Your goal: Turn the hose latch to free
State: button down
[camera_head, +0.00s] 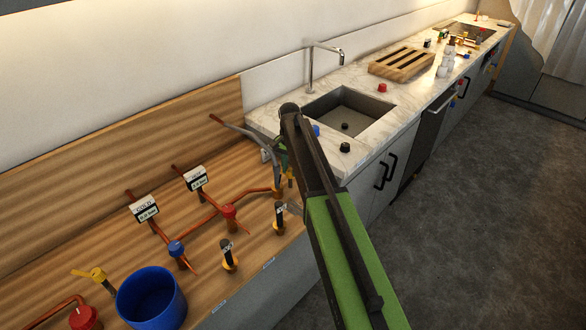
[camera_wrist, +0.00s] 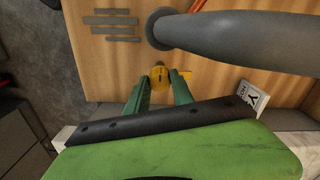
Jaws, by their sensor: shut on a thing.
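The hose latch (camera_wrist: 158,76) is a small yellow knob with a short tab to its right, on the wooden counter in the wrist view. My gripper (camera_wrist: 160,88) has its green fingers on both sides of the knob and is shut on it. A thick grey hose (camera_wrist: 235,38) lies just beyond the latch and runs to the right. In the head view the hose (camera_head: 235,128) curves down toward my gripper (camera_head: 285,164), and my arm hides most of the latch there.
A sink (camera_head: 345,112) with a tall faucet (camera_head: 313,65) stands beyond my arm. Copper pipes with a red valve (camera_head: 229,211) and a blue valve (camera_head: 176,248) stand left of my gripper. A blue bucket (camera_head: 150,298) is at the lower left. The floor at right is clear.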

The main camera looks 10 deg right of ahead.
aim_at(290, 170)
jog(key=shift+w+m, duration=0.15)
jog(key=shift+m, duration=0.25)
jog(key=c, duration=1.1)
grip_release()
notch_tip(290, 170, up, 18)
jog(key=p, duration=1.7)
jog(key=shift+f, duration=0.25)
jog(key=shift+f, duration=0.15)
